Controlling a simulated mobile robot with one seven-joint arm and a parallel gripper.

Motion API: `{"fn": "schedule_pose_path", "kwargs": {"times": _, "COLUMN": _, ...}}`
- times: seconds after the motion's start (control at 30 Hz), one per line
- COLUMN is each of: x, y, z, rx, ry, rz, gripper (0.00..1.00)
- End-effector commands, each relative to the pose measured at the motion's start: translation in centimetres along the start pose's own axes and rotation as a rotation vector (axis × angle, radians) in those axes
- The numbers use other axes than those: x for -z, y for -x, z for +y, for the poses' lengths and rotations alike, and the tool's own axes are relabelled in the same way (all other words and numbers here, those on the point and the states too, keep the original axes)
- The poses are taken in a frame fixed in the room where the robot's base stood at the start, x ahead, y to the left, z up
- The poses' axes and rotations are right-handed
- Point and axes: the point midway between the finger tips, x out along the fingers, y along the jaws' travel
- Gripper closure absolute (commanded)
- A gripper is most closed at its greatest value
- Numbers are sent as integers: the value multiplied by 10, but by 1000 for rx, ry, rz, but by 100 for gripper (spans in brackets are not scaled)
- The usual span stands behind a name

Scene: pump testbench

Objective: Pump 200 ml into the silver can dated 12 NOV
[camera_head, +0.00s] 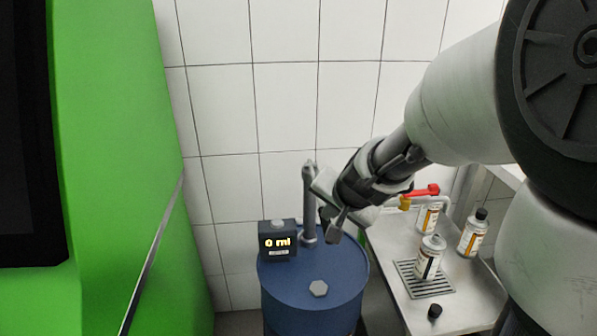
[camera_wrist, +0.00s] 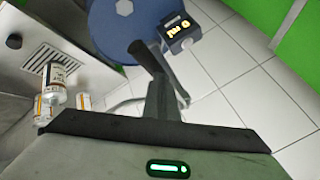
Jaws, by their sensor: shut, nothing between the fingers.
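A blue drum (camera_head: 315,277) stands at the lower centre with a grey pump column (camera_head: 309,205) rising from its top. A black display box (camera_head: 278,241) on the drum reads 0 ml; it also shows in the wrist view (camera_wrist: 180,32). Several pale cans with orange-marked labels stand on the right: one on the drain grate (camera_head: 429,258) with no dark cap on it, one with a black cap (camera_head: 473,233), and one behind (camera_head: 428,216). Their dates are too small to read. My gripper (camera_head: 334,228) is shut and empty above the drum, just right of the pump column.
A steel bench (camera_head: 393,247) with a drain grate (camera_head: 424,279) is at the right. A loose black cap (camera_head: 435,311) lies on it. A red-handled valve (camera_head: 426,190) is behind the cans. A green cabinet (camera_head: 120,150) fills the left. A tiled wall (camera_head: 285,110) is behind.

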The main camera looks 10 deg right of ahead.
Motion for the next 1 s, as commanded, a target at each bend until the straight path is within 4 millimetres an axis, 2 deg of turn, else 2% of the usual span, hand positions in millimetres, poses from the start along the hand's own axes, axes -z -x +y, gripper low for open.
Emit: {"fn": "schedule_pose_path", "kwargs": {"times": 1.0, "x": -7, "y": -9, "z": 7, "rx": -1, "ry": 0, "rz": -3, "gripper": 100}}
